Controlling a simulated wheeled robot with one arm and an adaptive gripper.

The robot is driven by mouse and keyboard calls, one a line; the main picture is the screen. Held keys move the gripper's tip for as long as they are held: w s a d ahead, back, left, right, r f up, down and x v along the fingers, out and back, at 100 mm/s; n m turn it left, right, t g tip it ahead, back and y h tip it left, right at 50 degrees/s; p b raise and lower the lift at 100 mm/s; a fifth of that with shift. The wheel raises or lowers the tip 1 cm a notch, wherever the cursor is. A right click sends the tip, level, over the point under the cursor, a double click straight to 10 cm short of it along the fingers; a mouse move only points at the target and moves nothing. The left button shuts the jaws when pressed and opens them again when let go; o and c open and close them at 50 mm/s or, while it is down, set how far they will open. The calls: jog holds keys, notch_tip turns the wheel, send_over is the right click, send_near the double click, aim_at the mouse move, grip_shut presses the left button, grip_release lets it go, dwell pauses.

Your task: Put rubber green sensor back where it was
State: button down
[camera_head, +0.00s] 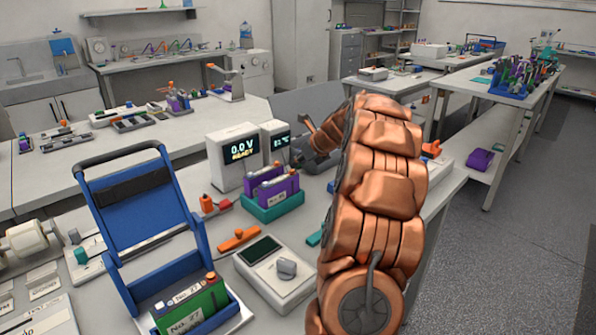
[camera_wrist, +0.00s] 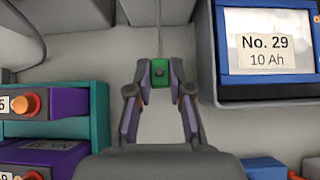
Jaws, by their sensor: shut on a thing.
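The green sensor (camera_wrist: 160,68) shows in the wrist view as a small green block with a dark spot at its middle. My gripper (camera_wrist: 160,78) is shut on it, with a fingertip on each side. A thin cable runs upward just behind the sensor. In the head view the copper arm hides much of the area around my gripper, and I cannot make out the sensor there. In the wrist view a blue-framed case with a label reading No. 29, 10 Ah (camera_wrist: 265,45) stands to the right of the sensor, apart from it.
Purple batteries (camera_head: 278,188) stand in a teal holder (camera_head: 272,211), left of my gripper. The white meter (camera_head: 232,165) reads 0.0 V. A knobbed white box (camera_head: 275,285) and blue carrier (camera_head: 130,200) with a green battery (camera_head: 190,310) are nearer.

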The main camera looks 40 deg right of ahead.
aim_at(299, 168)
jog(key=shift+w+f, duration=0.15)
jog(key=shift+w, duration=0.1)
jog(key=shift+f, duration=1.6)
jog(key=shift+f, duration=0.1)
jog(key=c, duration=1.1)
grip_release()
jog(key=shift+o, duration=0.2)
jog(key=shift+s+r, duration=0.15)
jog(key=shift+r, duration=0.05)
jog(key=v, duration=1.1)
jog(key=shift+s+r, duration=0.25)
